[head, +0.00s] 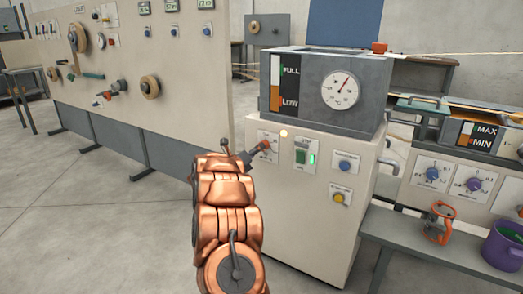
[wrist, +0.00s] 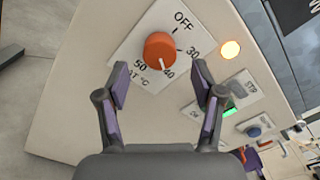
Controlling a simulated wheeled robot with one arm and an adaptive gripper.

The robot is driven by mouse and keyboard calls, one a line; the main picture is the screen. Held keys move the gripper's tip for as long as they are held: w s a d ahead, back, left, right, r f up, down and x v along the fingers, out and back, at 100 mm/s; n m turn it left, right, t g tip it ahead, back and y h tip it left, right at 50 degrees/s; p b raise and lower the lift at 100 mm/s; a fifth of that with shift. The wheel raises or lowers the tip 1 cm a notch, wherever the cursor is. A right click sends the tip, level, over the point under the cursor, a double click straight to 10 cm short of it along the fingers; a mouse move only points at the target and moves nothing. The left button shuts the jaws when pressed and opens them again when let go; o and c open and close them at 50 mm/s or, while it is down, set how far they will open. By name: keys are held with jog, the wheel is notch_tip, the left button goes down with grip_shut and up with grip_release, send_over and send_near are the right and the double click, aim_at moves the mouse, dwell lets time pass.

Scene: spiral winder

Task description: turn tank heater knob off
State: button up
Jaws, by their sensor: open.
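The tank heater knob (wrist: 159,47) is round and orange-red, on a white dial plate (wrist: 136,47) marked OFF, 30, 40, 50 and °C. Its white pointer line faces the 40 mark, away from OFF. In the head view the knob (head: 265,145) sits at the upper left of the white cabinet's front. My gripper (wrist: 161,78) is open and empty. Its two purple-padded fingers are spread on either side below the knob in the wrist view, apart from it. In the head view my copper arm hides most of the gripper.
A lit amber lamp (wrist: 230,49) is beside the dial plate. A green switch (head: 300,157), a blue knob (head: 345,165) and a yellow knob (head: 340,198) share the cabinet front (head: 310,226). A grey tank (head: 322,119) with a gauge stands on top. Clear floor lies left.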

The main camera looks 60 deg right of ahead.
jog(key=shift+w+d, duration=0.15)
jog(key=shift+d, duration=2.25)
jog(key=c, duration=1.1)
jog(key=shift+c, duration=0.2)
jog(key=shift+n, duration=0.4)
jog(key=shift+f+n+p, duration=0.1)
jog(key=shift+n+p, duration=9.85)
jog(key=shift+n, duration=1.55)
